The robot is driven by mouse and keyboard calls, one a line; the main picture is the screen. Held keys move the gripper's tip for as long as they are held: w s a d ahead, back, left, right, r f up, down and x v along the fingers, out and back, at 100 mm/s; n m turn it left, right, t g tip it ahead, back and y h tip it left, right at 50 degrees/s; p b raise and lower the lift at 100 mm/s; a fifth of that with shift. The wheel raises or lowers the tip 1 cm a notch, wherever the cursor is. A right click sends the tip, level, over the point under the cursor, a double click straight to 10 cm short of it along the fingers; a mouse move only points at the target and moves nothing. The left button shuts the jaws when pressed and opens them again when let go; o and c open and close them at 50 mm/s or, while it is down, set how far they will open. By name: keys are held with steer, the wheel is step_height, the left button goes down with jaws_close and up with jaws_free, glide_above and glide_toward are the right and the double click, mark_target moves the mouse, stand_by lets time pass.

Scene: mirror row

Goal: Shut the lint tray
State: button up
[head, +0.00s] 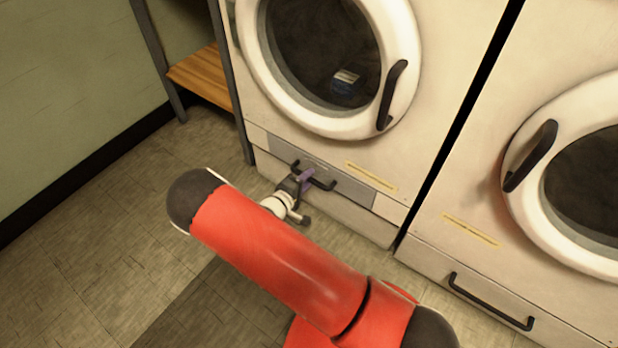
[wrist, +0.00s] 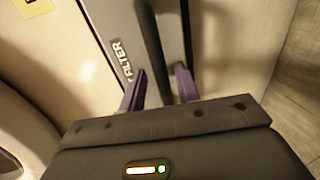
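The lint tray (head: 351,190) has a grey front low on the left machine, with a dark bar handle (head: 325,184). The wrist view shows the tray's grey face with "FILTER" lettering (wrist: 122,58), and the dark handle (wrist: 150,50) close up. How far the tray stands out is hard to tell. My gripper (head: 305,180) is at the handle. In the wrist view its two purple fingers (wrist: 160,85) stand apart, one on each side of the handle bar, with some space between them. My wrist hides part of the tray's left side in the head view.
The left machine's round door (head: 405,35) is above the tray and looks closed. A second machine (head: 450,190) stands to the right, with a drawer handle (head: 490,301) low down. A wooden shelf (head: 205,77) stands at the left. The tiled floor (head: 90,240) is clear.

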steer(key=f+v, duration=0.1)
steer(key=v, duration=0.5)
steer(key=shift+r, duration=0.3)
steer(key=shift+s+a, duration=0.15)
